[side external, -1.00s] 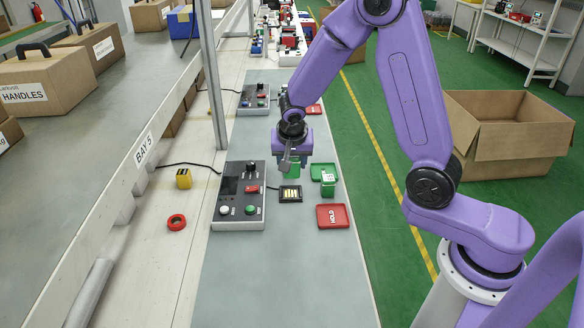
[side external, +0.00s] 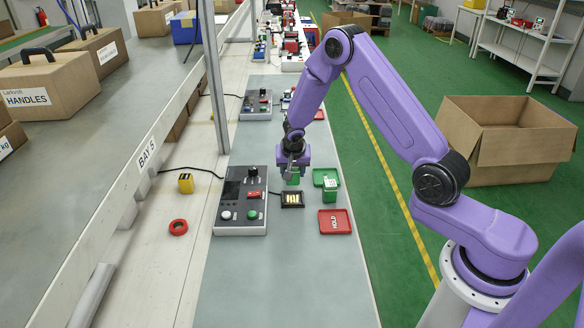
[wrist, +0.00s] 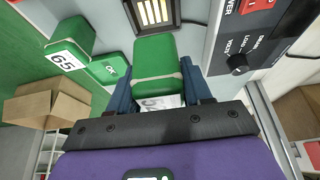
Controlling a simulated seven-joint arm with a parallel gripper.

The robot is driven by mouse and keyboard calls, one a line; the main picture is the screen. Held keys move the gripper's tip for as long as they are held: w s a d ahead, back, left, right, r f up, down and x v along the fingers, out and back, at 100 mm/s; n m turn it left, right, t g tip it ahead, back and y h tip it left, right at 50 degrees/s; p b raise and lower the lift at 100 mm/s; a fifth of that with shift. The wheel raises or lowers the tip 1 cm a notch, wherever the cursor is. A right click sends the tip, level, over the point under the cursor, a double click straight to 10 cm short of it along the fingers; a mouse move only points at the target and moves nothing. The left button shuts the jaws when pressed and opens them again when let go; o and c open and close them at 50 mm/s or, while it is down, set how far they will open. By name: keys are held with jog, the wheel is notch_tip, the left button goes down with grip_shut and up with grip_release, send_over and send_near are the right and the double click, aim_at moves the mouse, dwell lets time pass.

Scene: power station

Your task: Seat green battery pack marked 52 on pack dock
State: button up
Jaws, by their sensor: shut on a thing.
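My gripper (side external: 293,172) is shut on a green battery pack (side external: 294,179), which also shows between the blue fingers in the wrist view (wrist: 155,65). The pack dock (side external: 292,200) is a black square frame with yellowish contact strips. It lies on the bench just in front of the held pack in the side view, and at the top of the wrist view (wrist: 155,12). The held pack is apart from the contacts; its exact height is unclear.
A second green pack (wrist: 72,42), label reading like 65, stands by the green OK tray (wrist: 108,69). A red HOLD tray (side external: 334,221) lies nearer. The control panel (side external: 242,201) is left of the dock. A red ring (side external: 178,228) and yellow block (side external: 186,183) lie further left.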

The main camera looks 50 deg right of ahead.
jog(key=shift+f, duration=2.7)
jog(key=shift+f, duration=0.6)
jog(key=o, duration=1.3)
jog(key=shift+c, duration=0.2)
